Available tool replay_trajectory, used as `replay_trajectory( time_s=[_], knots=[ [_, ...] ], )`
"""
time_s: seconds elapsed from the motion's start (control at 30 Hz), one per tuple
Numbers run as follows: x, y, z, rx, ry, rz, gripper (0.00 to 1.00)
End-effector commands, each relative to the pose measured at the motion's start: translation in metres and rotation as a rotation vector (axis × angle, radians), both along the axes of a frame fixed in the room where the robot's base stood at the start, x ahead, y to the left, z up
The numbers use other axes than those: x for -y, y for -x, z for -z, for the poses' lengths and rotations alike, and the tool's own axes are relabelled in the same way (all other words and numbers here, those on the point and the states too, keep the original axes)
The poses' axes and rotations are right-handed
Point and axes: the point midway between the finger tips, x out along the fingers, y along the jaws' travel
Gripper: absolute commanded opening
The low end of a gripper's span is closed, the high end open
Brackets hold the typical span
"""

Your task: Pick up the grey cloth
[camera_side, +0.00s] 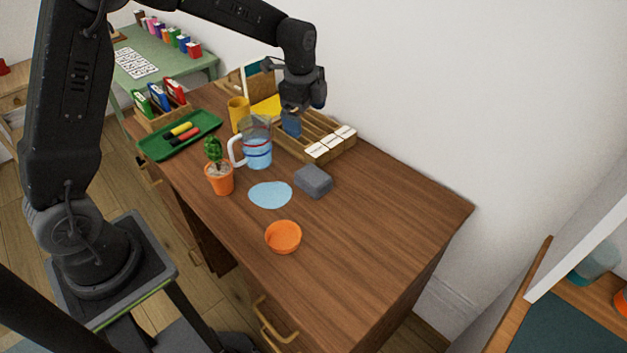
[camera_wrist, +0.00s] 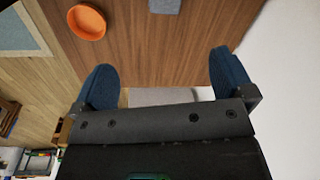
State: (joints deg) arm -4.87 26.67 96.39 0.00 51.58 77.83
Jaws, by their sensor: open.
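The grey cloth (camera_side: 313,181) looks like a small folded grey block lying on the brown wooden desk. It lies right of a light blue flat patch and in front of the wooden rack. In the wrist view, part of the grey cloth (camera_wrist: 165,5) shows at the top edge, beyond the fingertips. My gripper (camera_side: 293,122) is above the wooden rack, behind and to the left of the cloth, and apart from it. In the wrist view my gripper (camera_wrist: 165,75) has its two blue fingers spread wide, with nothing held between them.
A light blue patch (camera_side: 270,195), an orange bowl (camera_side: 284,239), a potted plant (camera_side: 219,180) and a glass jug (camera_side: 257,150) stand near the cloth. The wooden rack (camera_side: 298,152) holds white pieces at its right end. The desk's right part (camera_side: 400,215) is clear.

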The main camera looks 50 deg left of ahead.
Motion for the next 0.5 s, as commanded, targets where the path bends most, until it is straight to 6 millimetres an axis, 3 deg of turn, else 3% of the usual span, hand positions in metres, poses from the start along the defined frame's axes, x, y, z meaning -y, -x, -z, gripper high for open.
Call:
replay_trajectory(
  time_s=[0.03,0.2,0.5],
  knots=[
    [-0.003,-0.010,0.021,-0.028,-0.002,0.059,1.00],
    [-0.011,-0.031,0.066,-0.076,-0.007,0.226,1.00],
    [-0.013,-0.037,0.104,-0.098,-0.005,0.300,1.00]
  ],
)
